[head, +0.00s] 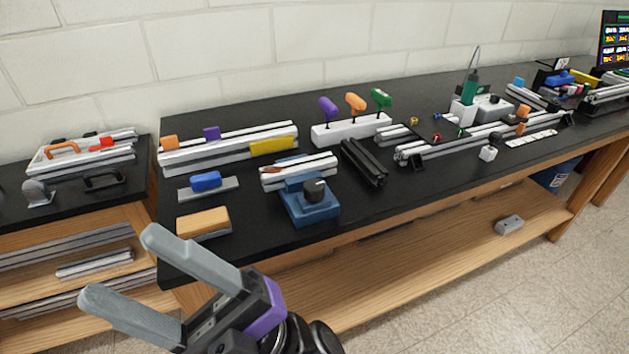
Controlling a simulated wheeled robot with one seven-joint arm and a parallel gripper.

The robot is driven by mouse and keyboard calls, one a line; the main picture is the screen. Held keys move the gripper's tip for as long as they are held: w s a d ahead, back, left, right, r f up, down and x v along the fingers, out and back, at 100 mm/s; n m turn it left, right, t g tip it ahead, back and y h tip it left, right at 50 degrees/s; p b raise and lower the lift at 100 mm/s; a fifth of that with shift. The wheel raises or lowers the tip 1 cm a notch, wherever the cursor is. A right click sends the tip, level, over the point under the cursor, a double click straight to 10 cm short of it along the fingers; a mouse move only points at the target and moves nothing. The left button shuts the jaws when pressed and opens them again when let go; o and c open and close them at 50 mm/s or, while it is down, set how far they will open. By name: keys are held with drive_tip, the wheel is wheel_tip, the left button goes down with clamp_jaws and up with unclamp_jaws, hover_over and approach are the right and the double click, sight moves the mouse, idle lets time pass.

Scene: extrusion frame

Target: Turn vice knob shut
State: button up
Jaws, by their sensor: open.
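The vice (309,211) is a blue block near the front edge of the black workbench. Its dark round knob (315,191), with a small light mark on it, faces the front right. A light aluminium extrusion (297,170) lies across the vice's top. My gripper (114,268) is in the lower left foreground, its two grey fingers apart with nothing between them. It is nearer to me than the vice and apart from it. The vice's jaw gap is too small to make out.
A tan block (203,222) and a blue-topped piece (206,182) lie left of the vice. Dark extrusions (363,163) lie right of it. A white rack (350,130) with coloured-handled tools stands behind. A lower wooden shelf (420,240) runs under the bench. Free bench surface lies before the dark extrusions.

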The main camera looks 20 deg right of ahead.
drive_tip(key=a+r+n+g+h, duration=0.1)
drive_tip(key=a+n+g+h, duration=0.35)
drive_tip(key=n+g, duration=0.95)
drive_tip(key=n+t+h, duration=0.1)
drive_tip(key=t+h, duration=0.4)
drive_tip(key=h, duration=1.8)
hover_over(314, 184)
wheel_tip(314, 184, down, 8)
drive_tip(key=shift+a+r, duration=0.15)
drive_tip(key=shift+d+f, duration=0.2)
drive_tip(key=shift+f+p, duration=0.3)
drive_tip(key=shift+f, duration=3.3)
